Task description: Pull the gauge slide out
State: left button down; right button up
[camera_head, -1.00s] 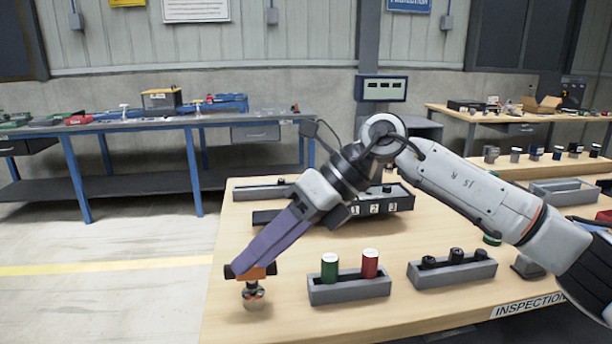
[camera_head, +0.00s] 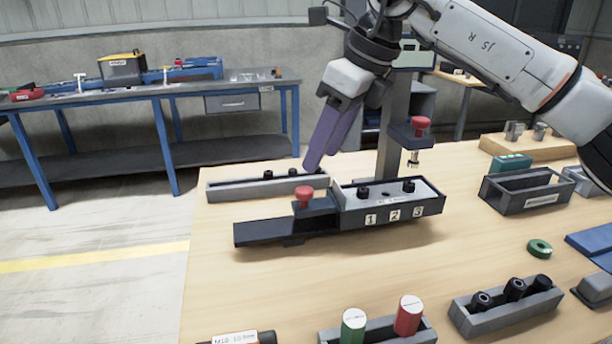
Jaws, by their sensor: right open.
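The gauge (camera_head: 432,206) is a dark block marked 1, 2 and 3, with a light top plate carrying black pegs. A dark rail (camera_head: 265,232) extends from its left end. The slide (camera_head: 318,206) sits at the block's left end and bears an upright red knob (camera_head: 304,196). My right gripper (camera_head: 322,160), with purple fingers angled down to the left, is above and slightly right of this knob, apart from it. It is open and holds nothing I can see. My left gripper is out of view.
A post behind the gauge carries a dark arm with another red knob (camera_head: 421,125) and a plunger. A long grey tray (camera_head: 240,193) lies behind the rail. Green and red cylinders (camera_head: 408,314) stand in a front holder. Bare tabletop lies in front of the gauge.

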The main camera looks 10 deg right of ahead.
aim_at(305, 190)
jog(key=x, duration=0.8)
jog(key=shift+s+f, duration=0.1)
jog(key=shift+f, duration=0.05)
grip_shut()
